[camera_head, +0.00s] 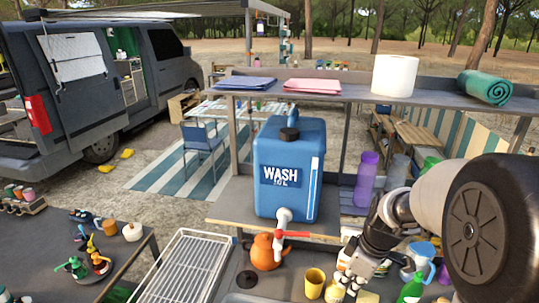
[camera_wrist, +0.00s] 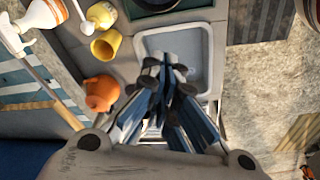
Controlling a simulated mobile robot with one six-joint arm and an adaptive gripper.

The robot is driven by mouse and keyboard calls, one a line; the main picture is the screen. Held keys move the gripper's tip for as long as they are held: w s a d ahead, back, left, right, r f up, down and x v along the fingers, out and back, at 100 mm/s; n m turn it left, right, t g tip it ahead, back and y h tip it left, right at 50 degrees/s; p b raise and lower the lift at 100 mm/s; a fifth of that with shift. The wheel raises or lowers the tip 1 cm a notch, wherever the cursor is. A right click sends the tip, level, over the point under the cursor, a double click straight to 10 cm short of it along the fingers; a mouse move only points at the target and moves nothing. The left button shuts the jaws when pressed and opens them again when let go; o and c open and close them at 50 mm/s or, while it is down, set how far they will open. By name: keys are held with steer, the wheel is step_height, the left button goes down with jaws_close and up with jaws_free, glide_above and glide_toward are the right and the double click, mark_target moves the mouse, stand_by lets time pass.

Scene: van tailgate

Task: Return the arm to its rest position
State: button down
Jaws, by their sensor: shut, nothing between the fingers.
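My gripper (camera_head: 352,272) hangs low at the bottom right of the head view, over the counter in front of the shelf. My arm reaches in from the right edge to it. In the wrist view my gripper (camera_wrist: 172,72) is shut and empty, its fingers together above a pale sink basin (camera_wrist: 207,48). An orange kettle (camera_wrist: 102,92) and a yellow cup (camera_wrist: 106,46) stand left of the fingers, apart from them.
In the head view a blue water container (camera_head: 290,150) with a red-handled tap stands behind the orange kettle (camera_head: 264,252). A purple bottle (camera_head: 366,178) is close behind my arm. The upper shelf (camera_head: 345,92) holds a paper roll (camera_head: 394,75). A wire rack (camera_head: 185,268) lies left.

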steer(key=s+a+m+t+b, duration=0.1)
steer(key=s+m+b, duration=0.4)
steer(key=s, duration=0.6)
steer(key=s+a+m+t+h+b, duration=0.1)
steer(key=s+a+m+b, duration=0.3)
steer(key=s, duration=0.7)
steer(key=shift+s+a+r+m+t+b, duration=0.2)
steer(key=shift+r+m+t+b, duration=0.25)
steer(key=shift+m+b, duration=0.55)
